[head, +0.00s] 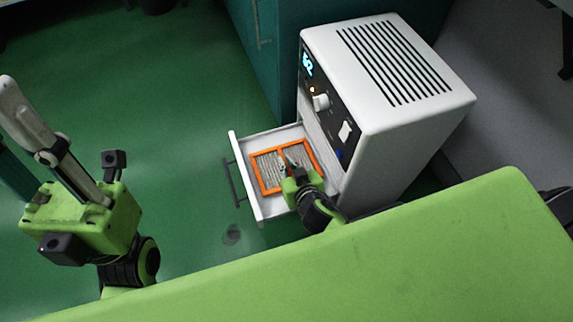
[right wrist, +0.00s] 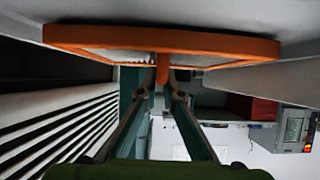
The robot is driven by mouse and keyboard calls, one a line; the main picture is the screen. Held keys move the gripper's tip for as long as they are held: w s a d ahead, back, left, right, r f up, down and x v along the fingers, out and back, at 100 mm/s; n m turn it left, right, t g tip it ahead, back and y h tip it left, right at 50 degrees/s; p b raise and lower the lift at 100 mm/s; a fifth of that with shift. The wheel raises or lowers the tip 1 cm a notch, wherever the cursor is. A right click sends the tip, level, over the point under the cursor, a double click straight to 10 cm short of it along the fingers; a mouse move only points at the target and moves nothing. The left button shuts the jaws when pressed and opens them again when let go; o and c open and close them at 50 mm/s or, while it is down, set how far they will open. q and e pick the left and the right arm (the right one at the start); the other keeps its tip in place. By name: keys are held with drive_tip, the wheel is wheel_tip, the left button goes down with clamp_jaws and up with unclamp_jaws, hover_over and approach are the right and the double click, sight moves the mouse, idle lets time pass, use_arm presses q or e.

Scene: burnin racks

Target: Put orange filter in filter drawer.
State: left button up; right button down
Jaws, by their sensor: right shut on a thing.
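The orange filter (head: 268,190), an orange frame with grey mesh and a middle bar, lies within the outline of the open white filter drawer (head: 240,165). My right gripper (head: 285,168) is over the filter and shut on its middle bar.
The drawer slides out of a white machine (head: 415,115) with a black control panel (head: 325,100) and vent slots on top. A teal cabinet (head: 285,45) stands behind. Green floor (head: 185,110) is clear left of the drawer.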

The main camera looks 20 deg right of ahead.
drive_tip(key=shift+f, duration=0.1)
drive_tip(key=c, duration=2.6)
unclamp_jaws()
drive_tip(key=shift+f, duration=0.15)
drive_tip(key=o, duration=0.4)
